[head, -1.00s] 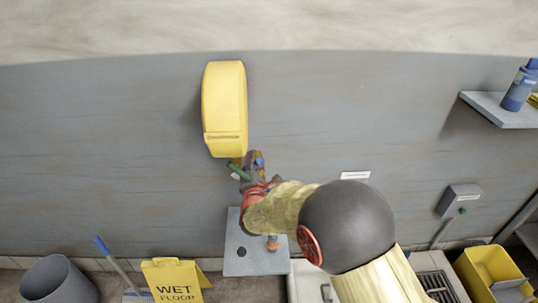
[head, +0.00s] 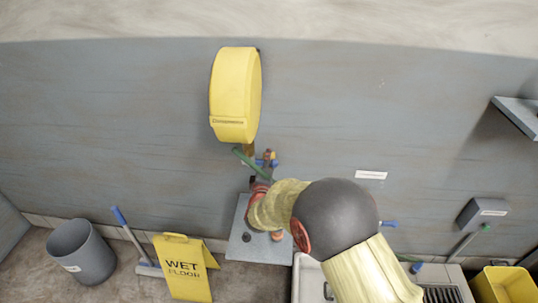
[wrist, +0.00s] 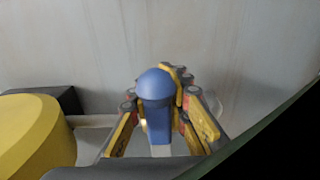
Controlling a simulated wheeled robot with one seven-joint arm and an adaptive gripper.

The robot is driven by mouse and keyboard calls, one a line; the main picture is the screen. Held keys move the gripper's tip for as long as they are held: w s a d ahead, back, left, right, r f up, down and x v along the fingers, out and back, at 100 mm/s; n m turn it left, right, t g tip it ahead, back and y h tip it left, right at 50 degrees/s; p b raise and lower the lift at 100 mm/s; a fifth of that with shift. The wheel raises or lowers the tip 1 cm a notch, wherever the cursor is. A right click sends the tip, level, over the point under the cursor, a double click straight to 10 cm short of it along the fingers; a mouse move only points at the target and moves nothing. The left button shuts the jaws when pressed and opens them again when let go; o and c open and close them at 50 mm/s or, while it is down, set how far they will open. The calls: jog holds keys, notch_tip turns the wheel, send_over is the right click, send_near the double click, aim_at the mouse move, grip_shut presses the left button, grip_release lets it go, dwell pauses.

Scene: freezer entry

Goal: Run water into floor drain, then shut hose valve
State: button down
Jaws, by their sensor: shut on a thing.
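The yellow hose reel (head: 235,95) hangs on the grey wall, and its edge also shows in the wrist view (wrist: 30,130). A short length of green hose (head: 243,157) shows below it. My gripper (head: 262,172) is just under the reel, partly hidden by my arm. In the wrist view my gripper (wrist: 162,110) is shut on a blue round-topped piece (wrist: 155,85); I cannot tell whether it is the valve handle or a nozzle. A grey slab (head: 240,252) with a dark round hole (head: 246,238) lies below; I cannot tell if this is the drain.
A white sink unit (head: 308,282) and a yellow bucket (head: 503,285) are at the lower right. A shelf (head: 518,115) juts out at right.

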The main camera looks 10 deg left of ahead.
jog(key=shift+d+f, duration=0.1)
jog(key=shift+f, duration=0.05)
jog(key=c, duration=1.6)
grip_release()
jog(key=shift+o, duration=0.2)
jog(key=s, duration=1.2)
